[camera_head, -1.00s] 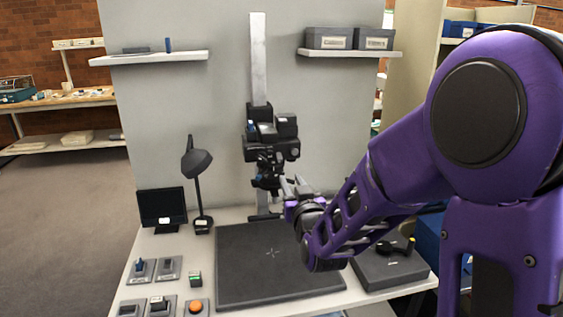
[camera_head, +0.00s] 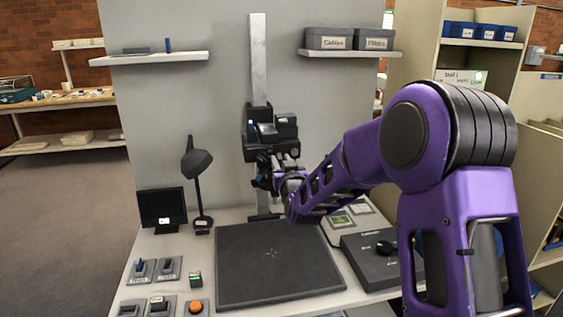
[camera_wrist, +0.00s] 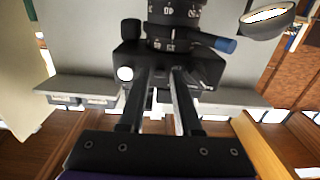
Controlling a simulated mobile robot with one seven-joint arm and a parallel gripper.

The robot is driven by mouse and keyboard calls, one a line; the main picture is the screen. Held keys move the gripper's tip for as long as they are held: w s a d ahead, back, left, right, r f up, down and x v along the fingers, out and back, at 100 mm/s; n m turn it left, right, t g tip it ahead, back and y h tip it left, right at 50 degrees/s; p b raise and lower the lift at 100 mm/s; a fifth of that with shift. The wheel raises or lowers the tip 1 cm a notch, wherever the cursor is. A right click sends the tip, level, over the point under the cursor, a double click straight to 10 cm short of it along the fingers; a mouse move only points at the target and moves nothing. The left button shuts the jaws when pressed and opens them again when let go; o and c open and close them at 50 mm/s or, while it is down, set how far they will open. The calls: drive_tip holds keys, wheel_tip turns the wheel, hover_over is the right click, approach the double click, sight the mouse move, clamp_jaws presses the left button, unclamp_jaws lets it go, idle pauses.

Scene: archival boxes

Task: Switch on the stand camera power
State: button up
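The stand camera (camera_head: 271,128) is a black unit on a pale upright column above the dark baseboard (camera_head: 272,262). In the wrist view its dark body and ringed lens (camera_wrist: 175,20) fill the top middle. A round white spot (camera_wrist: 125,74) and a blue-ended knob (camera_wrist: 226,45) show on its sides. My gripper (camera_head: 274,172) is at the camera's lower part in the head view. In the wrist view my gripper's two fingers (camera_wrist: 161,72) are apart, with no object held between them; their tips overlap the camera body. I cannot tell whether they touch it. No power label is readable.
A desk lamp (camera_head: 197,180) and a small monitor (camera_head: 162,208) stand at left. Several switch panels and an orange button (camera_head: 195,307) lie at front left. A dark box (camera_head: 375,265) sits at right. Shelves (camera_head: 150,58) are on the wall.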

sight(279, 153)
clamp_jaws()
drive_tip(key=shift+r, duration=0.15)
drive_tip(key=shift+r+g+p, duration=0.45)
drive_tip(key=shift+g+p, duration=0.15)
drive_tip(key=shift+p, duration=0.5)
drive_tip(key=g+p, duration=0.1)
drive_tip(key=p, duration=0.1)
drive_tip(key=r+g+h+p, duration=0.1)
drive_tip(key=g+p, duration=0.1)
drive_tip(key=p, duration=0.1)
drive_tip(key=shift+a+r, duration=0.1)
drive_tip(key=shift+r, duration=0.2)
drive_tip(key=g+p, duration=0.1)
drive_tip(key=p, duration=0.1)
drive_tip(key=shift+w+r+h+p, duration=0.15)
drive_tip(key=shift+r+h+p, duration=0.05)
drive_tip(key=shift+h+p, duration=0.15)
drive_tip(key=shift+w+g+h+p, duration=0.2)
drive_tip(key=shift+g+p, duration=0.45)
drive_tip(key=shift+g, duration=0.55)
